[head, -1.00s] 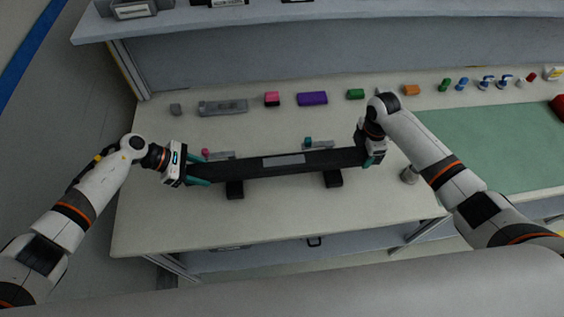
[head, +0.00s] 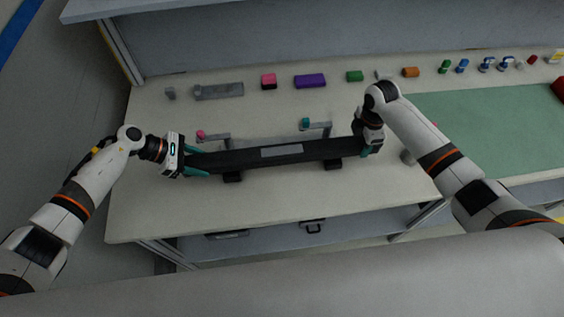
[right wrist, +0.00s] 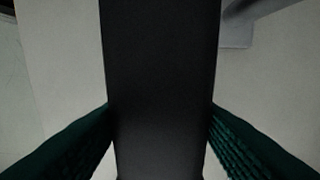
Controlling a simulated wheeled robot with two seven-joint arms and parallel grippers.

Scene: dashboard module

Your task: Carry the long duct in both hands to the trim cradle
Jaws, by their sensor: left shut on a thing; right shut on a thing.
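The long duct (head: 240,157) is a black bar with a grey panel on its middle. It spans both grippers, nearly level across the head view. My left gripper (head: 203,165) is shut on its left end, and my right gripper (head: 370,148) on its right end. In the right wrist view the duct (right wrist: 160,90) runs between the two teal fingers. Two dark blocks, a left one (head: 232,177) and a right one (head: 333,165), show below the duct's near edge and look like the cradle's supports. I cannot tell whether the duct touches them.
Behind the duct stand a grey bracket with a pink knob (head: 201,134) and one with a teal knob (head: 305,122). Small coloured parts, such as a purple block (head: 310,81), line the bench's back. A green mat (head: 480,125) lies at right. The bench front (head: 270,205) is clear.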

